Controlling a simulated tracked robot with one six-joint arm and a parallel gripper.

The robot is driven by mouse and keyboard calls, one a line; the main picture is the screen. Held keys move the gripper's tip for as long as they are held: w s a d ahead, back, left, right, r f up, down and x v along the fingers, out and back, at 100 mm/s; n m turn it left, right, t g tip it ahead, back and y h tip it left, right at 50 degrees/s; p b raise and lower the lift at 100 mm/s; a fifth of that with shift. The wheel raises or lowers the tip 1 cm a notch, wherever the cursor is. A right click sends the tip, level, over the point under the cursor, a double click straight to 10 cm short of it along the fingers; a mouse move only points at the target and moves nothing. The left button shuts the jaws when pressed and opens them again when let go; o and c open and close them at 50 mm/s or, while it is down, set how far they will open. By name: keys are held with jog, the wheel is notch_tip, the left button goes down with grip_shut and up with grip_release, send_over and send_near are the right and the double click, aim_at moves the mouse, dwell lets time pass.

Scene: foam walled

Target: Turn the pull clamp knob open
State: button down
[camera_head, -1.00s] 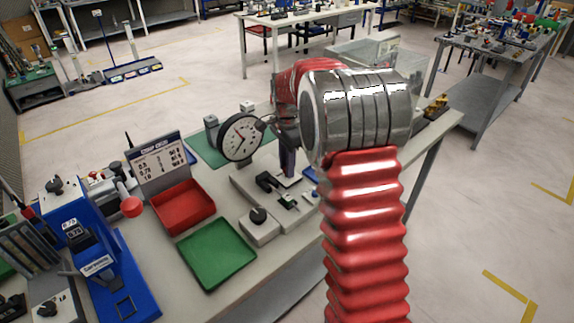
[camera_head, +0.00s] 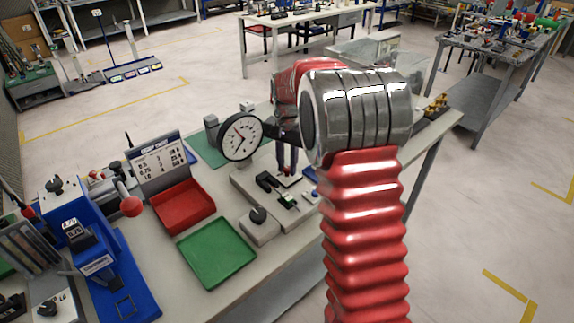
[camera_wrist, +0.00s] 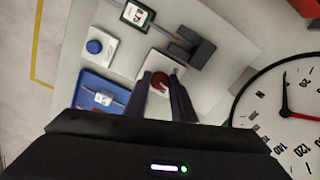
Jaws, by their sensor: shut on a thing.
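A round red knob (camera_wrist: 160,82) on a small white block sits on the pale fixture plate (camera_wrist: 225,85) in the wrist view. My gripper (camera_wrist: 162,88) has a dark finger on either side of the knob and is shut on it. A dark clamp block (camera_wrist: 193,45) stands beside the knob. I cannot tell how far the knob is turned.
A large dial gauge (camera_head: 240,137) stands close left of my gripper. A red tray (camera_head: 183,206) and a green tray (camera_head: 216,252) lie to the left.

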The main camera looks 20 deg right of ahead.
aim_at(287, 168)
jog(key=n, duration=0.5)
jog(key=shift+r+n, duration=0.1)
jog(key=shift+n, duration=0.2)
jog(key=n, duration=0.5)
jog(key=shift+n, duration=0.3)
jog(key=c, duration=1.5)
grip_release()
notch_tip(287, 168, up, 14)
jog(key=shift+f, duration=0.2)
